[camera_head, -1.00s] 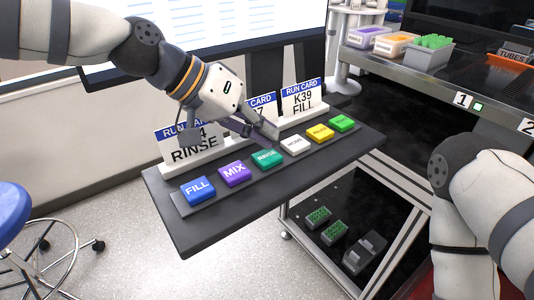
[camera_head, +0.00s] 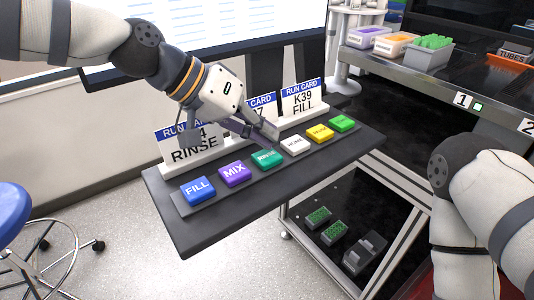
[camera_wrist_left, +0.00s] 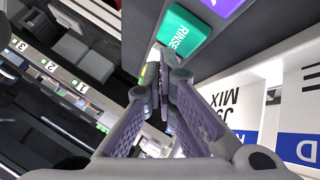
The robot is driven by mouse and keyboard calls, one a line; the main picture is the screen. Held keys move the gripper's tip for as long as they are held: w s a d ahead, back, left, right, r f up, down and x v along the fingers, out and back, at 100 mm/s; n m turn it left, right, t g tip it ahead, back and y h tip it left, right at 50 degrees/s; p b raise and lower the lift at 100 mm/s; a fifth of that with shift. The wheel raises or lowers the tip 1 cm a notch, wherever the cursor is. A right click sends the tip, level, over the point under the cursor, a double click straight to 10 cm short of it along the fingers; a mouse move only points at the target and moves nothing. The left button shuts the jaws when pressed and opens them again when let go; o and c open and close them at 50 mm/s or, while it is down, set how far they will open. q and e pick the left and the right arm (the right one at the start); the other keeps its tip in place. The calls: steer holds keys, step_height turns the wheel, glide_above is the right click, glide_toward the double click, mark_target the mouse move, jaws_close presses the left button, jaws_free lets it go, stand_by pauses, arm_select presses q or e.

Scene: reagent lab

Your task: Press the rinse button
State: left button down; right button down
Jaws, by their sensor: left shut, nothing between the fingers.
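The rinse button (camera_head: 267,160) is a teal square key in the row on the dark panel. It also shows large in the left wrist view (camera_wrist_left: 184,31), with RINSE on its face. My left gripper (camera_head: 274,144) is shut and empty, its fingertips close to the back edge of the rinse button. In the left wrist view the fingertips (camera_wrist_left: 164,58) are just below the button; I cannot tell whether they touch it. My right arm is in view at the right, but its gripper is not.
The purple MIX button (camera_head: 234,174) and white HOME button (camera_head: 292,145) flank the rinse button. The blue FILL button (camera_head: 197,190) is at the left end. Run cards, including a RINSE card (camera_head: 193,153) and a FILL card (camera_head: 302,100), stand behind the row, close to my left gripper.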

mark_target(265, 153)
stand_by(0.4)
arm_select(q)
steer(key=shift+f, duration=0.45)
steer(key=shift+f, duration=0.55)
stand_by(0.4)
steer(key=shift+r, duration=0.1)
steer(key=shift+r+p, duration=0.3)
steer(key=shift+r, duration=0.6)
arm_select(e)
steer(key=shift+w+r, duration=0.35)
steer(key=shift+w, duration=0.05)
